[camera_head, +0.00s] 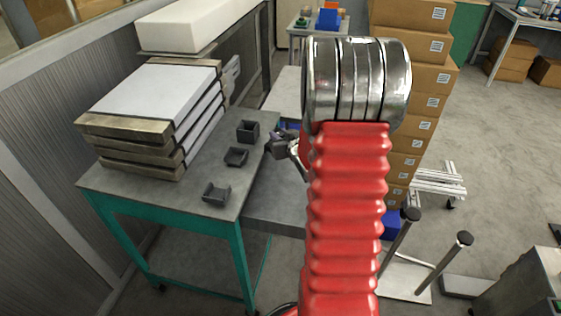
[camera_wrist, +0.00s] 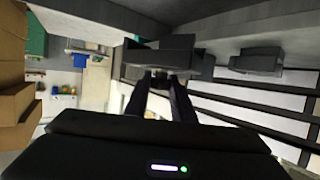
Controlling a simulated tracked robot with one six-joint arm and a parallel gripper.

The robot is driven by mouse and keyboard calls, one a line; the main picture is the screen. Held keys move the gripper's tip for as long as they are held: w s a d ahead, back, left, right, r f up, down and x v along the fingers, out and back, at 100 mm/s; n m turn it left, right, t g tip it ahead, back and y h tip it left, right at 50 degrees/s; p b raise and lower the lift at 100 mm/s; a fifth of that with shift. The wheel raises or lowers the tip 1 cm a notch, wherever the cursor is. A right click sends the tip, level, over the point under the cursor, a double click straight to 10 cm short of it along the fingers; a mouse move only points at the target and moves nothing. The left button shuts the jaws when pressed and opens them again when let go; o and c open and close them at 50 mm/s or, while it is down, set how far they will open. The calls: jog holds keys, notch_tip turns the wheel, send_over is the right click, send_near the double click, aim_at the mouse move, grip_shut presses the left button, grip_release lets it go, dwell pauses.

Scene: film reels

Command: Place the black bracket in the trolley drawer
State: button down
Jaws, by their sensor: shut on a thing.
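My gripper (camera_head: 279,146) is just off the right edge of the trolley top, partly hidden by my red arm. In the wrist view my gripper (camera_wrist: 162,76) is shut on a black bracket (camera_wrist: 160,56), held beyond the fingertips. The held bracket is small and dark in the head view. Other black brackets sit on the trolley top: one at the back (camera_head: 248,132), one in the middle (camera_head: 236,156), one in front (camera_head: 217,194). A grey surface (camera_head: 272,208) lies lower, right of the trolley; I cannot tell whether it is the drawer.
The teal-legged trolley (camera_head: 152,202) carries a stack of thick panels (camera_head: 150,100) at its left. Stacked cardboard boxes (camera_head: 425,78) stand behind my arm. A stand with upright posts (camera_head: 404,235) is at the right. Open floor (camera_head: 495,150) lies farther right.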

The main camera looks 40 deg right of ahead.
notch_tip(320, 180, down, 7)
dwell(0.3)
jog(key=shift+f, duration=0.15)
jog(key=shift+f, duration=1.95)
jog(key=c, duration=1.5)
grip_release()
